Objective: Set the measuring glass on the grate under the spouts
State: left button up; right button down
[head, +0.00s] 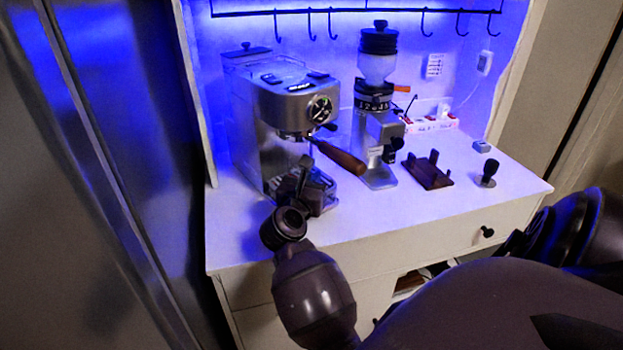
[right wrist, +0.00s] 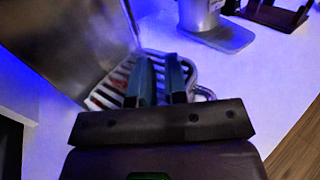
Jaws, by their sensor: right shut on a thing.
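The espresso machine (head: 285,110) stands at the left of the counter, with a wooden-handled portafilter (head: 340,157) under its head. My right gripper (head: 312,192) is low at the machine's front, below the portafilter. In the right wrist view my gripper (right wrist: 162,82) has its two fingers close together, shut on the clear measuring glass (right wrist: 190,70). Part of the glass's rim and handle shows right of the fingers. The slatted grate (right wrist: 108,88) lies beside and beneath the fingers. The fingers hide much of the glass, and I cannot tell whether its base touches the grate. My left gripper is out of view.
A grinder (head: 377,130) stands right of the machine; its base also shows in the wrist view (right wrist: 225,36). Farther right are a dark wooden stand (head: 428,172) and a tamper (head: 488,174). The counter's front (head: 400,222) is clear. Hooks hang above.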

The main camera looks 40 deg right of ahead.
jog(key=c, duration=1.1)
grip_release()
